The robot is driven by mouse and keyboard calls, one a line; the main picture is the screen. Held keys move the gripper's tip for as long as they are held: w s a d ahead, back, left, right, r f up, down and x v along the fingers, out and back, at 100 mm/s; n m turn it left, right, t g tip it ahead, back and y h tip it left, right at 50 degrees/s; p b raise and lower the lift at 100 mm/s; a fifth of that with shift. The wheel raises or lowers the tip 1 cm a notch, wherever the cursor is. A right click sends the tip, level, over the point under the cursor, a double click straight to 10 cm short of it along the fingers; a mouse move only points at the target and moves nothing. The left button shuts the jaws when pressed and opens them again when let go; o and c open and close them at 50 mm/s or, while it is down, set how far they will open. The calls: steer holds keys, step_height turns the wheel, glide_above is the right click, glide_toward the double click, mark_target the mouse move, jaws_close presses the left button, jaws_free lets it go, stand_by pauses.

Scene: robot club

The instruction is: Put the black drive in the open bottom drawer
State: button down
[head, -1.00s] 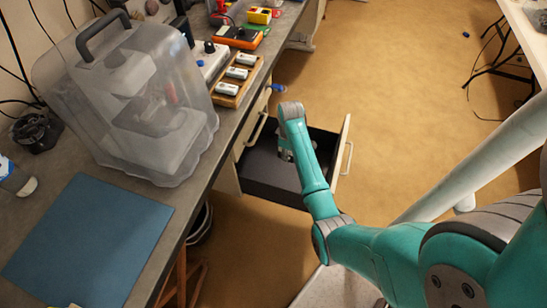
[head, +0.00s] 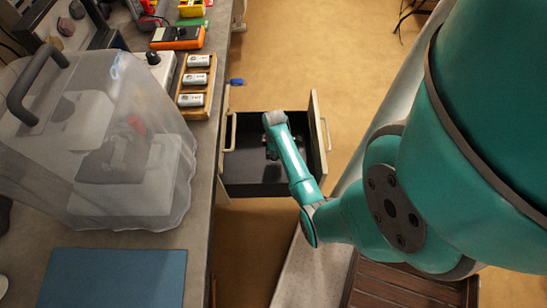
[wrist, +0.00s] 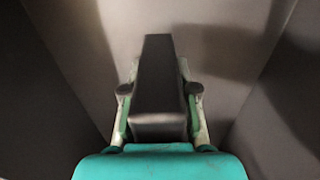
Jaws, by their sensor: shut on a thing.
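The open bottom drawer (head: 318,135) sticks out from under the workbench in the head view, with a dark inside and a pale front. My gripper (wrist: 158,75) reaches down into it and is mostly hidden behind my arm in the head view. In the wrist view my gripper is shut on the black drive (wrist: 157,92), a long dark block held between the two fingers. Grey drawer walls surround it on the sides. I cannot tell whether the drive touches the drawer floor.
The workbench (head: 199,190) runs along the left. On it stand a translucent plastic case (head: 125,185), a blue mat (head: 115,278), a wooden holder (head: 193,112) with white cells, and an orange meter (head: 177,38). A small blue item (head: 236,81) lies beyond the drawer.

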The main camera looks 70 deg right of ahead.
steer(key=shift+f, duration=1.95)
steer(key=shift+f, duration=0.1)
steer(key=c, duration=0.9)
jaws_free()
step_height(320, 180, up, 12)
steer(key=shift+r, duration=0.1)
